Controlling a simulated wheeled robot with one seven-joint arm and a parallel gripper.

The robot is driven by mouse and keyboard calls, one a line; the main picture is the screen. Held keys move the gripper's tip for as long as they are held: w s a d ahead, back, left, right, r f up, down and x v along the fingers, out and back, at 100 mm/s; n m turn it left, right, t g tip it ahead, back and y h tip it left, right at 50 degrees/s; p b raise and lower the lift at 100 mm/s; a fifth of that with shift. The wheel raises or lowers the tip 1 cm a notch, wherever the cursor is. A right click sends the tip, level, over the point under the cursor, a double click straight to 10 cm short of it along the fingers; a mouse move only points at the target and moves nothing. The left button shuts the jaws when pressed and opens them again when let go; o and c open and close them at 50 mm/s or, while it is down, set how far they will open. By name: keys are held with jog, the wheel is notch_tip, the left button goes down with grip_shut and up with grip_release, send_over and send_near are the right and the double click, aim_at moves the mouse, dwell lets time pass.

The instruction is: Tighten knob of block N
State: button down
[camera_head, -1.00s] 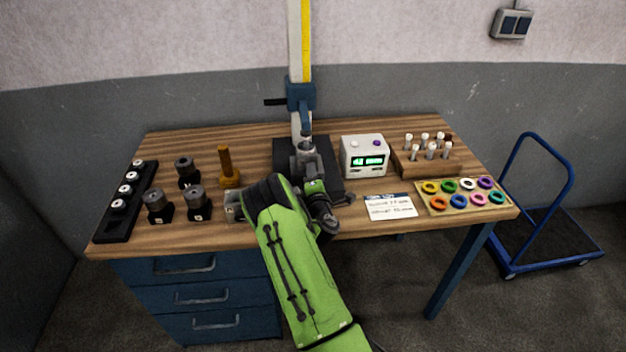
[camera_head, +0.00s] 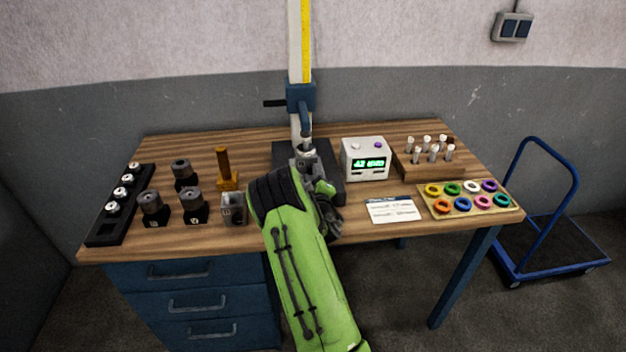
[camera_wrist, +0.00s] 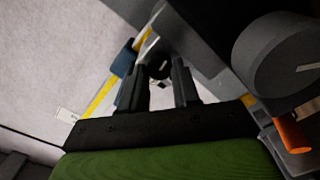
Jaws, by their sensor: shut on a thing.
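Three dark blocks with round grey knobs stand on the left of the bench: a rear one (camera_head: 183,171), a front left one (camera_head: 152,206) and a front right one (camera_head: 194,208). Their letters are too small to read, so I cannot tell which is block N. My gripper (camera_wrist: 158,88) is at the foot of the measuring column, mostly hidden by my wrist in the head view. In the wrist view it is shut on a small dark round piece (camera_wrist: 158,67) between its fingers; I cannot tell what it belongs to. A large grey round part (camera_wrist: 276,56) is close by.
A grey open box (camera_head: 234,209) and an amber upright tool (camera_head: 225,168) stand left of my arm. The column (camera_head: 296,60), a display unit (camera_head: 366,158), a card (camera_head: 390,209), a ring board (camera_head: 465,199) and a black rack (camera_head: 104,236) also occupy the bench.

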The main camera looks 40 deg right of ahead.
jog(key=shift+s+f+m+b, duration=0.1)
jog(key=shift+f+m+b, duration=0.1)
jog(key=shift+m, duration=0.4)
jog(key=shift+f+m+b, duration=0.1)
jog(key=shift+m+b, duration=0.05)
jog(key=shift+m, duration=0.45)
jog(key=c, duration=1)
grip_release()
jog(key=shift+c, duration=0.2)
jog(key=shift+o, duration=1.2)
jog(key=shift+r, duration=0.2)
jog(key=p+v, duration=0.1)
jog(key=v, duration=1.4)
jog(key=shift+s+a, duration=0.25)
jog(key=shift+a, duration=0.05)
